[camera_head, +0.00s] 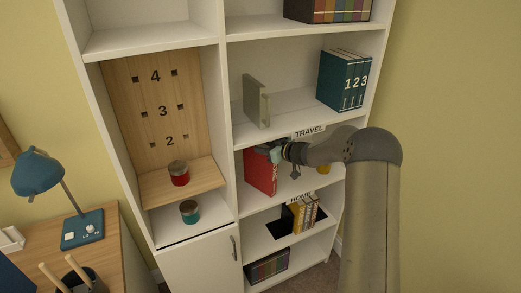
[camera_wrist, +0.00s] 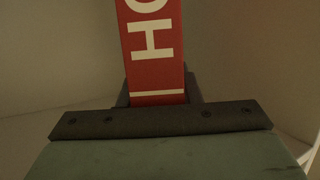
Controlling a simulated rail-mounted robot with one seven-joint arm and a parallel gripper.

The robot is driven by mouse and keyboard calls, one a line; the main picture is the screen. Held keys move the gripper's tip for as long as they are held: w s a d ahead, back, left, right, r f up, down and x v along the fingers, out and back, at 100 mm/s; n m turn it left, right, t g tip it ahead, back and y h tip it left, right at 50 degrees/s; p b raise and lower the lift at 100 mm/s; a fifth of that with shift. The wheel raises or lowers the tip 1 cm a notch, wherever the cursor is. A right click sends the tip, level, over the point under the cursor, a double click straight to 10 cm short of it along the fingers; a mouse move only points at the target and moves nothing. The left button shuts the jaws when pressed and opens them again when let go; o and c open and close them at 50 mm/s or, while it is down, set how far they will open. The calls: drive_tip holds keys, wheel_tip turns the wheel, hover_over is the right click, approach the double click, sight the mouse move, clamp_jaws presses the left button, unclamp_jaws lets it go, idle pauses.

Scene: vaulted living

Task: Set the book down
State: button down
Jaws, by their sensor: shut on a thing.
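In the wrist view the red spine with white letters (camera_wrist: 152,45) rises from between the jaws of my gripper (camera_wrist: 158,101). The arm hides part of the shelf behind it. I cannot tell whether the book's bottom touches the shelf board.
Above, a grey-green book or bookend (camera_head: 256,101) and teal numbered volumes (camera_head: 343,80) stand on a shelf. A yellow object (camera_head: 323,169) is partly hidden by my arm. A white divider (camera_head: 226,130) stands left of the red book.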

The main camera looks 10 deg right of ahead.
drive_tip(key=shift+w+a+f+b, duration=0.15)
drive_tip(key=shift+f+b, duration=0.1)
drive_tip(key=shift+b, duration=0.3)
drive_tip(key=shift+f, duration=0.1)
drive_tip(key=c, duration=1)
unclamp_jaws()
drive_tip(key=shift+f, duration=0.1)
drive_tip(key=shift+c, duration=0.2)
drive_tip(key=shift+r, duration=0.25)
drive_tip(key=b+v, duration=0.1)
drive_tip(key=v, duration=1.1)
